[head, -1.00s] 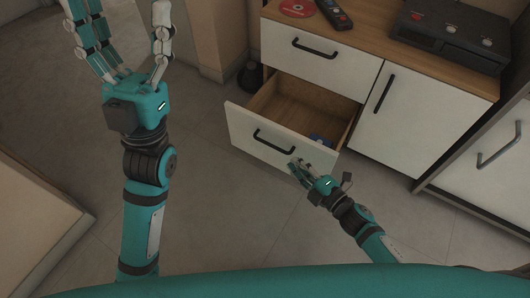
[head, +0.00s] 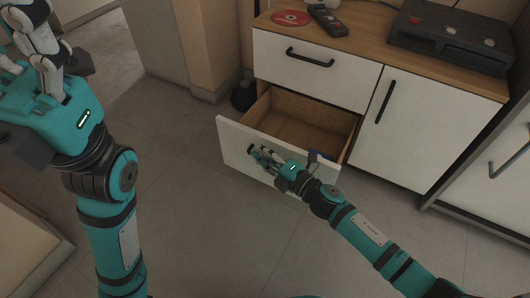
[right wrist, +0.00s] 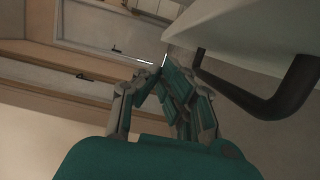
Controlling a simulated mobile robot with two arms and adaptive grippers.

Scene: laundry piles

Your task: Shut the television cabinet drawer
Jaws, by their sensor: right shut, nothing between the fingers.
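The television cabinet (head: 405,133) has its lower drawer (head: 232,138) pulled out, with its wooden inside showing and a small blue item at its right end. My right gripper (head: 254,156) is shut and empty at the drawer's white front, over the dark handle, which it mostly hides. In the right wrist view the closed fingers (right wrist: 165,68) are close to the white front (right wrist: 250,35), with the handle (right wrist: 290,92) to their right. Whether they touch the drawer is unclear. My left gripper (head: 38,45) is raised at the upper left, far from the drawer; its fingers are partly cut off.
The upper drawer (head: 300,70) is shut. A red disc (head: 291,17), a remote (head: 327,20) and a black player (head: 450,38) lie on the cabinet top. A small dark object (head: 243,95) stands on the floor left of the cabinet. The floor before the drawer is clear.

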